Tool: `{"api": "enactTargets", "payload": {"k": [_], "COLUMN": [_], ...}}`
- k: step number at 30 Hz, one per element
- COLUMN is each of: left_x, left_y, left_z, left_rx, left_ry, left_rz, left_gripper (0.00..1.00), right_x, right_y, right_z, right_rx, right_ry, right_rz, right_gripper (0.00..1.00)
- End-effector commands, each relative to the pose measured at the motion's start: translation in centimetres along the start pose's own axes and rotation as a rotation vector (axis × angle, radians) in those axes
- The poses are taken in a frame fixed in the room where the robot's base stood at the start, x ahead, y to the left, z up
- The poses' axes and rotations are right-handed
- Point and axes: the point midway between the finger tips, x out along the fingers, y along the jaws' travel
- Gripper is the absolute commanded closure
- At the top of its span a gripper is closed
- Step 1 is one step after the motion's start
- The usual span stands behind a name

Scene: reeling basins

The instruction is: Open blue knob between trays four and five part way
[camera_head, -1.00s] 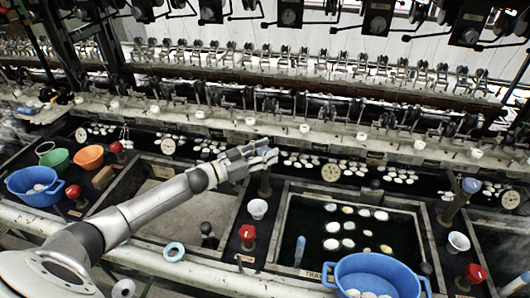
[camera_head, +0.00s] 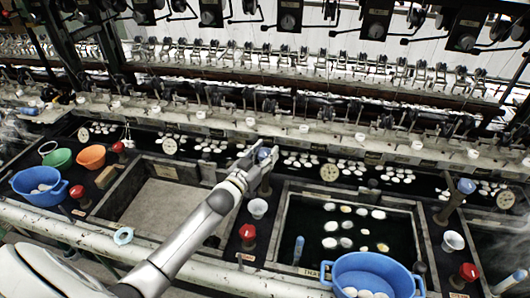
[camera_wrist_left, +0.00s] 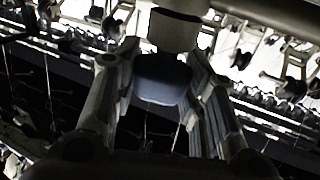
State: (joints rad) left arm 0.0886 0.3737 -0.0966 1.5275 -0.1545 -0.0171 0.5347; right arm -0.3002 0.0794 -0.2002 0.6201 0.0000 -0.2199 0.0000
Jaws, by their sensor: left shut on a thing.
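A blue knob (camera_head: 264,154) tops a dark post between the dry grey basin on the left and the dark water basin on the right. My left gripper (camera_head: 256,157) is at this knob, its fingers on either side and shut on it. In the left wrist view the blue knob (camera_wrist_left: 163,80) sits between the two fingers of the left gripper (camera_wrist_left: 155,68), under a pale cylinder. How far the knob is turned cannot be told. My right gripper is not in view.
A second blue knob (camera_head: 467,186) stands further right. A blue basin (camera_head: 372,270) stands in front of the water basin (camera_head: 290,225). The reeling machinery runs along the back.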

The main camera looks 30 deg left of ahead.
Motion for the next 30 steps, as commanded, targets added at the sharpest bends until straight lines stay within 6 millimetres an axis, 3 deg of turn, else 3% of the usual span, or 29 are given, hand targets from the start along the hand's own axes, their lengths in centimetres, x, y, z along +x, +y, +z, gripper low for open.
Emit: {"api": "enactTargets", "payload": {"k": [12,30], "left_x": [0.0,0.0], "left_y": [0.1,0.0], "left_z": [0.2,-0.1], "left_rx": [-0.004,0.003], "left_ry": [0.001,0.003], "left_rz": [-0.182,-0.233], "left_gripper": [0.85,0.85], "right_x": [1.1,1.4], "right_y": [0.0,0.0], "right_z": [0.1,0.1], "right_rx": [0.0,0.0], "right_ry": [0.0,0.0], "right_rz": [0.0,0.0], "right_gripper": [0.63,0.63]}}
